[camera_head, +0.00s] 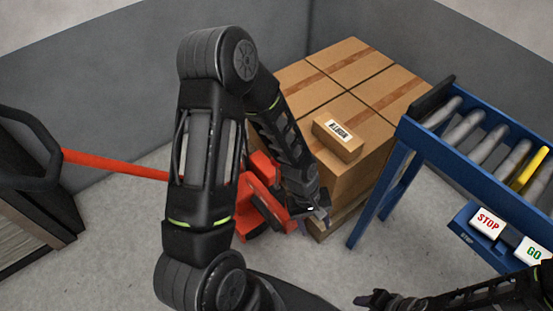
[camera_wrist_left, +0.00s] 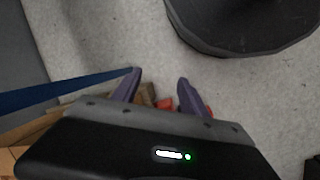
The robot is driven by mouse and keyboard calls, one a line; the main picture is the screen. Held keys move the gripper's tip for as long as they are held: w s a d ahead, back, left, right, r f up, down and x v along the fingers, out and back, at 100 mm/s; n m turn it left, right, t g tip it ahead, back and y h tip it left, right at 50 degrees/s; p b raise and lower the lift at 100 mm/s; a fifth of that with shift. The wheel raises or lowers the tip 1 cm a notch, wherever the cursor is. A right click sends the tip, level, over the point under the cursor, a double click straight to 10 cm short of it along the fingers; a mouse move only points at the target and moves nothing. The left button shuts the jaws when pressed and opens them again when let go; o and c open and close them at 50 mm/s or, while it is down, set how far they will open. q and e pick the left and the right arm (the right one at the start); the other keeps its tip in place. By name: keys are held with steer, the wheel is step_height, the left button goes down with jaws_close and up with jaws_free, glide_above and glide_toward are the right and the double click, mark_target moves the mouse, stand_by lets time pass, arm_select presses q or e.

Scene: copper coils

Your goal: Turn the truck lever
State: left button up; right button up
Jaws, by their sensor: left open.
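The red pallet truck (camera_head: 262,198) stands in the middle, partly hidden by my left arm. Its red drawbar (camera_head: 115,165) runs left to a black looped handle (camera_head: 35,140). I cannot make out a separate lever on it. My left gripper (camera_head: 318,212) is at the truck's right side, near the pallet corner, pointing down. The left wrist view shows its two fingers (camera_wrist_left: 158,88) apart, with nothing between them but floor and small red and brown patches behind. My right gripper (camera_head: 375,300) is low at the bottom edge; its jaws are too small and dark to read.
Cardboard boxes (camera_head: 350,65) stand on a pallet (camera_head: 325,225) behind the truck, with a small labelled box (camera_head: 338,140) on top. A blue roller conveyor (camera_head: 408,140) with STOP (camera_head: 487,222) and GO (camera_head: 533,252) buttons stands at right. Grey floor (camera_head: 330,265) is clear in front.

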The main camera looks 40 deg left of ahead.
mark_target(276, 167)
arm_select(q)
steer(key=w+a+r+n+y+p, duration=0.1)
steer(key=a+r+n, duration=0.2)
steer(key=a+r, duration=0.2)
steer(key=w+a+r+n+y+p, duration=0.1)
steer(key=w+a+r+n+p, duration=0.1)
steer(key=a+r, duration=0.3)
steer(key=w+a+r+n+y+p, duration=0.1)
steer(key=a+r+n+p, duration=0.1)
steer(key=a+r, duration=0.4)
step_height(276, 167, up, 3)
steer(key=shift+w+a+f+n+g, duration=0.15)
steer(key=shift+n+g, duration=0.25)
steer(key=shift+n, duration=0.5)
steer(key=shift+f, duration=0.1)
steer(key=shift+f, duration=0.1)
step_height(276, 167, down, 8)
steer(key=shift+s, duration=0.25)
steer(key=shift+r, duration=0.2)
steer(key=shift+c, duration=0.4)
jaws_close()
